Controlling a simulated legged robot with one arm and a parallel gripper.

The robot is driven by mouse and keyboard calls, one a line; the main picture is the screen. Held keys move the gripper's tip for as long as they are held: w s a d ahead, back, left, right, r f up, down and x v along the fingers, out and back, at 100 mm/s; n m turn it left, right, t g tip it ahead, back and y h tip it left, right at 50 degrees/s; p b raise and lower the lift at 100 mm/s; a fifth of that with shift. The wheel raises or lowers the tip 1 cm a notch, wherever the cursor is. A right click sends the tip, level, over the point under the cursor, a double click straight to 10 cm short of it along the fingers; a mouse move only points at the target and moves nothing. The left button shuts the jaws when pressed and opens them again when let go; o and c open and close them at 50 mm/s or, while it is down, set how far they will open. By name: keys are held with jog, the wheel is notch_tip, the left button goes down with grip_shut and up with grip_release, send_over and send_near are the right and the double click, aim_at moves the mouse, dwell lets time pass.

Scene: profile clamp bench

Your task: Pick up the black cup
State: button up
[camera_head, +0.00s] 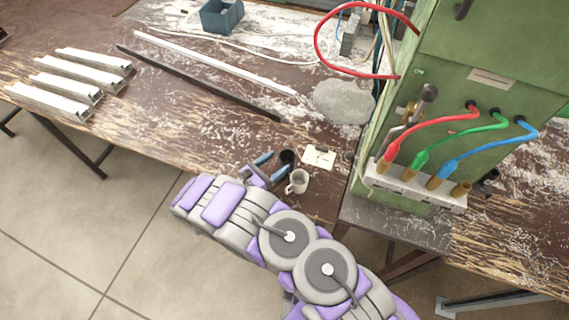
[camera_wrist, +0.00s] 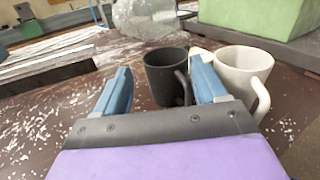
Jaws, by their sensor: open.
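The black cup (camera_wrist: 163,74) stands upright on the worn bench in the wrist view, just beyond my gripper. My gripper (camera_wrist: 161,80) is open, with its two blue fingers apart and the cup showing between and ahead of them. The right finger overlaps part of the cup and its handle. In the head view the black cup (camera_head: 287,157) is small and dark, right at the fingertips of my gripper (camera_head: 272,166). I cannot tell whether a finger touches it.
A white cup (camera_wrist: 243,72) stands close to the right of the black cup, its handle toward me; it also shows in the head view (camera_head: 298,181). A pale card (camera_head: 319,157) lies nearby. A green machine (camera_head: 470,90) rises at right. Long bars (camera_head: 210,62) lie behind.

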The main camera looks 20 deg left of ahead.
aim_at(282, 162)
jog(key=x, duration=0.4)
jog(key=shift+w+d+b, duration=0.1)
jog(key=shift+d+b, duration=0.2)
jog(key=shift+d, duration=0.3)
jog(key=shift+w+d+r, duration=0.1)
jog(key=shift+d, duration=0.15)
jog(key=shift+a, duration=0.7)
jog(key=c, duration=0.4)
jog(key=shift+d, duration=0.3)
jog(key=c, duration=0.5)
jog(key=shift+o, duration=0.2)
jog(key=shift+d, duration=0.2)
